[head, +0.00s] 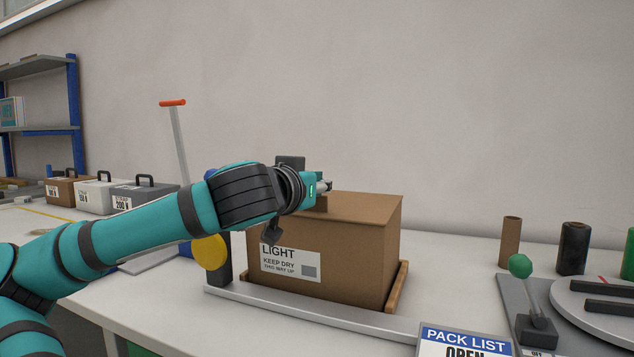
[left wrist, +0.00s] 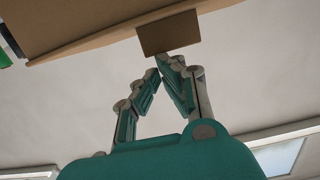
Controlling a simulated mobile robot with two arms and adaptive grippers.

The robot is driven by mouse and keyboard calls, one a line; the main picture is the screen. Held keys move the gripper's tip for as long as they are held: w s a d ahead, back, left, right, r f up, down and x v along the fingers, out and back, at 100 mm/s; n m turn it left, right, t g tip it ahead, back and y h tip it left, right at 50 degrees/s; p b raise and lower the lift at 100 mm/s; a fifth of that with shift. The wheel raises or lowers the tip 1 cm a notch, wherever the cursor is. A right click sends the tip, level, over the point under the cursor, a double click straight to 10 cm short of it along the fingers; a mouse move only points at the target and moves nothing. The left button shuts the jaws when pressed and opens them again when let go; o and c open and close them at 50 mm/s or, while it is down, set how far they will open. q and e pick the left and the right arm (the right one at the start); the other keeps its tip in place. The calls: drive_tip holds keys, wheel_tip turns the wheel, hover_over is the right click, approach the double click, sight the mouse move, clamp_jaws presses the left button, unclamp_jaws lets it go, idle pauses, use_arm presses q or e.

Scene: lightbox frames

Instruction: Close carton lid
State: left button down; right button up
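The brown carton (head: 345,255) stands on the bench with a white LIGHT / KEEP DRY label on its front. Its lid (head: 365,206) lies across the top, flat or nearly so; I cannot tell whether it is fully down. A small brown tab (head: 322,203) is at the lid's left side. My left gripper (head: 325,187) is just above that tab. In the left wrist view, the fingertips of my left gripper (left wrist: 166,62) are together at the edge of the tab (left wrist: 168,34), with brown cardboard (left wrist: 90,22) beyond. Whether they touch is unclear. My right gripper is out of view.
The carton sits between a grey rail (head: 310,310) in front and a wooden strip (head: 398,287) at right. A green-knobbed lever (head: 520,266), a round plate (head: 610,305) and several cylinders stand to the right. A pack list sign (head: 465,342) is in front. Cases (head: 145,198) stand at left.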

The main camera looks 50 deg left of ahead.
use_arm(q)
wheel_tip(320, 180, up, 4)
drive_tip(key=shift+s+d+p, duration=0.1)
drive_tip(key=shift+s+p, duration=0.05)
drive_tip(key=shift+p, duration=1.05)
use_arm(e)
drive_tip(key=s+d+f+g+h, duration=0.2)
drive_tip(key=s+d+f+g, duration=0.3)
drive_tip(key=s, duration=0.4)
use_arm(q)
drive_tip(key=s+d+f+b, duration=0.3)
drive_tip(key=s+f+b, duration=0.1)
drive_tip(key=s+f, duration=0.2)
drive_tip(key=shift+s+d+f, duration=0.3)
drive_tip(key=shift+s, duration=0.05)
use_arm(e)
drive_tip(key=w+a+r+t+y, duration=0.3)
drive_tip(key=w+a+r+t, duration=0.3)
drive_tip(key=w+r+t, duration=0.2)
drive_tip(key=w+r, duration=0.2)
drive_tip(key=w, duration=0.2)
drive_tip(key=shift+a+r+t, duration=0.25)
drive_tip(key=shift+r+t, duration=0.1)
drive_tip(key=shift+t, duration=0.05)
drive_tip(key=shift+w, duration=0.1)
